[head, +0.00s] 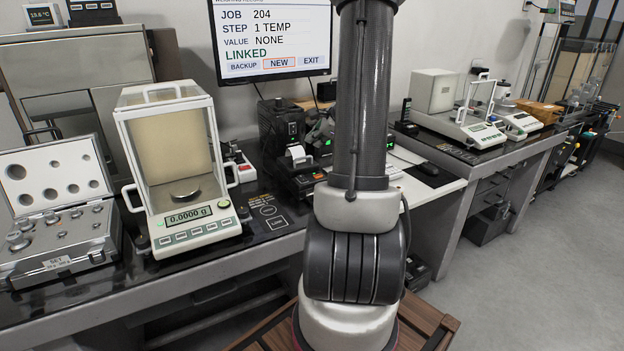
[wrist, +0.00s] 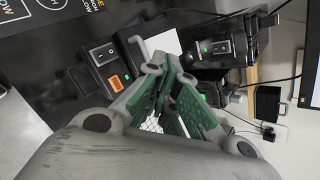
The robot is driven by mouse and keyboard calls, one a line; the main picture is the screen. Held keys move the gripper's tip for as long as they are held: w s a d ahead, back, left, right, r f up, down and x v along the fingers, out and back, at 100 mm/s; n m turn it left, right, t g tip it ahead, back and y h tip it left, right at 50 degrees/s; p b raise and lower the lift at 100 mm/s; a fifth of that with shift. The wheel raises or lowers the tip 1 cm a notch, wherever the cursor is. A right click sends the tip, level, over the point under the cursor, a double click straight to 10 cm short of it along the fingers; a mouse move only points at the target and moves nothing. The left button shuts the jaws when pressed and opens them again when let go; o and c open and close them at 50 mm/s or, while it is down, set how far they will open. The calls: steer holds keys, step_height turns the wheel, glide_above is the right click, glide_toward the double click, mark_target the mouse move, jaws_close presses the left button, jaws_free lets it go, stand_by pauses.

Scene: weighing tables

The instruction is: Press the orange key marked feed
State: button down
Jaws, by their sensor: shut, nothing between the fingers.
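The orange key (wrist: 115,83) shows in the wrist view at left of centre, on a black device (wrist: 88,70) beside a black rocker switch (wrist: 102,52). Its marking is too small to read. My gripper (wrist: 156,72), with green finger pads, is shut and empty. Its fingertips appear to the right of the orange key in the picture, apart from it; their height above it is hard to tell. A black printer (head: 281,128) with white paper stands left of my arm.
A balance (head: 168,165) reading 0.0000 g and an open weight case (head: 55,255) stand at left. A monitor (head: 270,40) hangs behind, showing "STEP 1 TEMP" and "LINKED". In the wrist view, a second black device (wrist: 215,50) with a green light and cables lie near the fingers.

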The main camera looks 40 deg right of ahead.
steer(key=shift+f, duration=4.4)
steer(key=shift+f, duration=0.15)
steer(key=shift+f, duration=0.25)
steer(key=shift+f, duration=0.4)
steer(key=shift+r, duration=0.85)
